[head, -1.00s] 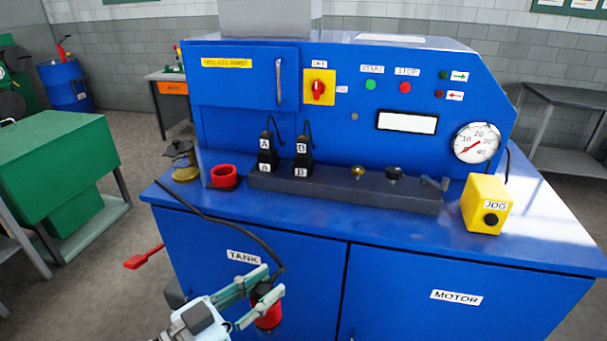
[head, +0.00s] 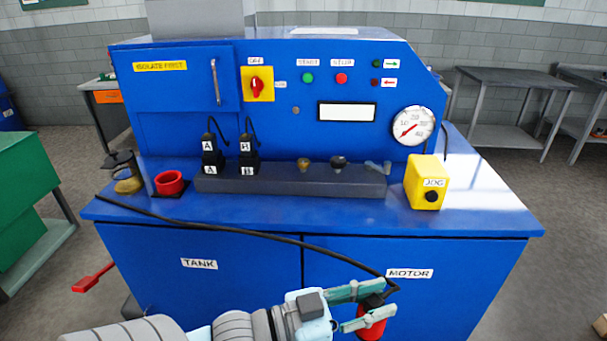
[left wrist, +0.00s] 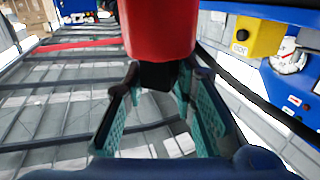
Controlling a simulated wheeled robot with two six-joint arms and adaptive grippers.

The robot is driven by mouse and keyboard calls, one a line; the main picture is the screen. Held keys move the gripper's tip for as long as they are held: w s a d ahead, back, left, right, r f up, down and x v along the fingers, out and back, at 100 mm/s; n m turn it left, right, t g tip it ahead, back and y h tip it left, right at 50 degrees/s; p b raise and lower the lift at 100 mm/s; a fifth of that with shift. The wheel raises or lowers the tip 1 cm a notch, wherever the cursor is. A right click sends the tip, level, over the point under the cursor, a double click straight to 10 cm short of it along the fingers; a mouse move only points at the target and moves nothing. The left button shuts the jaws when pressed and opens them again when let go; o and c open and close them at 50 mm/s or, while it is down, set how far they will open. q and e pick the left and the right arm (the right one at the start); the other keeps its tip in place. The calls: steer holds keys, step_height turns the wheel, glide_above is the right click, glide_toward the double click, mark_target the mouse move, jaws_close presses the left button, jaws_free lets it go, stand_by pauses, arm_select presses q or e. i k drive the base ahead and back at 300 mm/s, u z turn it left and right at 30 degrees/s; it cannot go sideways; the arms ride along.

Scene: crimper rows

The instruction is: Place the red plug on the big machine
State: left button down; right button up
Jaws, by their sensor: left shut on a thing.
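The big machine (head: 245,285) is a blue cabinet with a control panel and a flat ledge. My left gripper (head: 376,306) is shut on the red plug (head: 371,325), in front of the machine's right door and below the ledge. A black cable (head: 262,237) runs from the plug up to the ledge's left end. In the left wrist view the red plug (left wrist: 160,30) with its black part sits between the green fingers. The plug's lower end is cut off in the head view. My right gripper is not in view.
On the ledge are a red round holder (head: 169,183), a brass fitting (head: 126,178), a dark rail (head: 290,181) with black connectors A and B, and a yellow JOG box (head: 425,182). The ledge's front strip is mostly clear except for the cable.

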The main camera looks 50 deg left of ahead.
mark_target(197, 206)
steer(key=k, duration=0.65)
steer(key=u, duration=0.75)
steer(key=i, duration=0.5)
